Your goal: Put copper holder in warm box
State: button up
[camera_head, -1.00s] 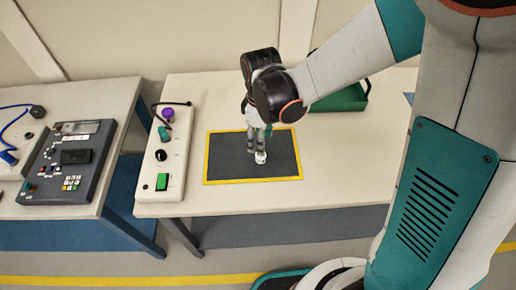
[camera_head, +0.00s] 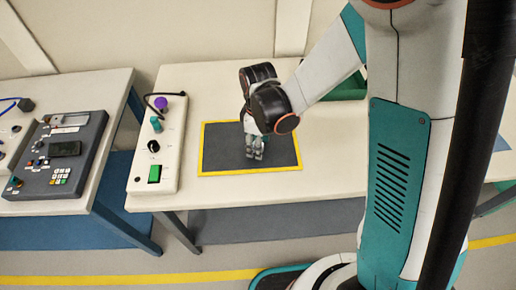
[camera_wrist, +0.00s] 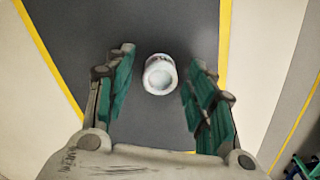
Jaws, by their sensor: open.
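A small white, round-topped piece (camera_wrist: 159,74) stands on the dark mat (camera_wrist: 75,25); it looks like a vial or capped holder, and no copper colour shows. In the wrist view it lies between the two open fingers of my gripper (camera_wrist: 160,85), with a gap on each side. In the head view my gripper (camera_head: 255,150) points down over the yellow-edged mat (camera_head: 217,150) and hides the piece. A green open tray (camera_head: 350,88) stands at the back of the table, partly behind my arm; I cannot tell whether it is the warm box.
A white control box (camera_head: 160,140) with a green button, a purple knob and a cable stands left of the mat. A dark instrument panel (camera_head: 55,155) lies on the separate left table. The table right of the mat is mostly clear.

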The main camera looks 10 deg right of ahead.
grip_shut()
jog(key=shift+r, duration=0.15)
